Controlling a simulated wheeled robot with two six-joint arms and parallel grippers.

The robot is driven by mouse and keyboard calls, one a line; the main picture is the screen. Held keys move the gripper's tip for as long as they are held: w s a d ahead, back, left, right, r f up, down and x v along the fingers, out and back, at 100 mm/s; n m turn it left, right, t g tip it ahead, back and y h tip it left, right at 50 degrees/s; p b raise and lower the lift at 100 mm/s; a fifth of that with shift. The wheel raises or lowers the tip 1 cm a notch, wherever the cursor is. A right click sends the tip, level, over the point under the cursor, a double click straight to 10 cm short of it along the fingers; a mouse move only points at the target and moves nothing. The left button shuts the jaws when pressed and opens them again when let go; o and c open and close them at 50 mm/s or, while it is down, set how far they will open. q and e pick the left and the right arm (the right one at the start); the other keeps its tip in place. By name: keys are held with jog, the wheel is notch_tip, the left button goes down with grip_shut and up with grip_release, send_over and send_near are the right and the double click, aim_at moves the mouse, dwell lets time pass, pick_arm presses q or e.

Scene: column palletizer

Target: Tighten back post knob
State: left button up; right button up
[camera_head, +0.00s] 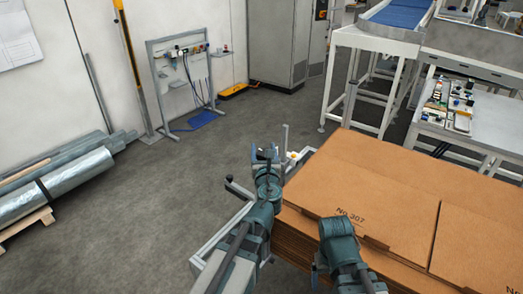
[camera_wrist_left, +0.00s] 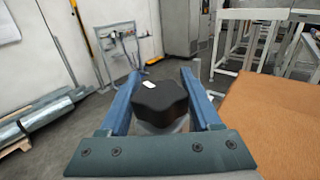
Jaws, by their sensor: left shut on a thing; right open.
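My left gripper (camera_head: 267,155) is shut on a black lobed knob (camera_wrist_left: 160,100), which sits between its two blue fingers in the left wrist view. A small white mark shows on the knob's top. In the head view the knob is mostly hidden by the gripper. A thin light post (camera_head: 285,140) stands just right of the gripper, at the far left corner of the cardboard stack. My right gripper (camera_head: 319,263) is low over the stack's near left edge, mostly hidden by its own wrist, open and apart from the knob.
A stack of brown cardboard sheets (camera_head: 375,190) fills the right. A light metal frame (camera_head: 215,240) and a black-tipped lever (camera_head: 238,188) are left of my left arm. Wrapped rolls (camera_head: 60,185) lie on a pallet at far left. The floor between is clear.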

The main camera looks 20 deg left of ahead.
pick_arm(q)
jog(key=shift+s+d+m+g+h, duration=0.15)
jog(key=shift+d+m+g+h, duration=0.3)
jog(key=shift+m+g+h, duration=1.7)
jog(key=shift+s+d+m+g+h, duration=0.1)
jog(key=shift+d+m+g+h, duration=0.25)
jog(key=shift+m+h, duration=3.65)
jog(key=shift+s+d+m+g+h, duration=0.15)
jog(key=shift+d+m+g+h, duration=0.85)
jog(key=shift+h, duration=3.45)
jog(key=shift+s+a+m+g+h, duration=0.1)
jog(key=shift+a+m+g+h, duration=0.3)
jog(key=shift+m, duration=0.45)
jog(key=o, duration=1.4)
jog(key=shift+c, duration=0.2)
jog(key=v, duration=1.3)
jog(key=shift+s+a+r, duration=0.15)
jog(key=shift+s+a, duration=0.1)
jog(key=shift+a, duration=0.1)
jog(key=shift+d, duration=0.1)
